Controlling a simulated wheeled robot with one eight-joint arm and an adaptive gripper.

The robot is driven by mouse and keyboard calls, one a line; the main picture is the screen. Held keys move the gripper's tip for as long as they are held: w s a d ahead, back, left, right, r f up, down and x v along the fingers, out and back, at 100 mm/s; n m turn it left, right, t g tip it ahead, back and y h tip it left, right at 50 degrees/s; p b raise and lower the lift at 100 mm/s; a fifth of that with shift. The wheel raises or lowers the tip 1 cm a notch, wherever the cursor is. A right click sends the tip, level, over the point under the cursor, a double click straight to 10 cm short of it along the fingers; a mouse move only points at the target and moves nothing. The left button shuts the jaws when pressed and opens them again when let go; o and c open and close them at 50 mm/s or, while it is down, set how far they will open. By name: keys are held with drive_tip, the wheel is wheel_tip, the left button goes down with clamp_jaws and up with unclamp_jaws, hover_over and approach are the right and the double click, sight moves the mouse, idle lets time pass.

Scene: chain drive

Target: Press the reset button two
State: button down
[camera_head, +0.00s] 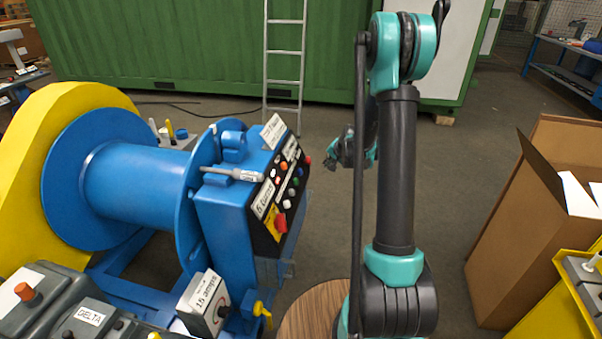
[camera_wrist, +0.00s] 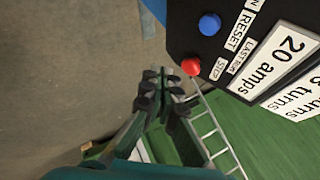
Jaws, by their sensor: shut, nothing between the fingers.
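A black control panel (camera_head: 266,225) with several coloured buttons is on the blue winding machine, facing right in the head view. In the wrist view, a blue button (camera_wrist: 210,24) and a red button (camera_wrist: 191,66) show on the panel. A label reading RESET (camera_wrist: 238,32) is beside the blue button. A button marked two cannot be made out. My gripper (camera_head: 341,150) is to the right of the panel, apart from it. In the wrist view, my gripper (camera_wrist: 155,95) is shut and empty, below and left of the red button.
A blue spool (camera_head: 140,186) and yellow guard (camera_head: 25,200) are left of the panel. A ladder (camera_head: 285,50) leans at a green container (camera_head: 180,45). A cardboard box (camera_head: 510,220) stands at right. Floor between panel and box is partly open.

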drive_tip(key=w+a+f, duration=0.2)
drive_tip(key=a+f, duration=0.2)
drive_tip(key=a, duration=0.3)
drive_tip(key=shift+w, duration=0.15)
drive_tip(key=shift+a, duration=0.15)
idle(1.3)
drive_tip(key=shift+w+a+f, duration=0.1)
drive_tip(key=shift+w+a, duration=0.05)
drive_tip(key=shift+a, duration=0.2)
drive_tip(key=shift+w+a+f, duration=0.1)
drive_tip(key=shift+a+f, duration=0.15)
drive_tip(key=shift+a, duration=0.15)
idle(1.5)
drive_tip(key=shift+d+r, duration=0.1)
drive_tip(key=shift+s+d+r, duration=0.25)
drive_tip(key=shift+d+r, duration=0.1)
drive_tip(key=shift+d, duration=0.35)
drive_tip(key=shift+s+d+r, duration=0.25)
drive_tip(key=shift+d+r, duration=0.1)
drive_tip(key=shift+d, duration=0.35)
drive_tip(key=shift+s+d+r, duration=0.2)
drive_tip(key=shift+d+r, duration=0.2)
drive_tip(key=shift+d, duration=0.3)
drive_tip(key=shift+s+d+r, duration=0.25)
drive_tip(key=shift+d+r, duration=0.1)
drive_tip(key=shift+d, duration=0.35)
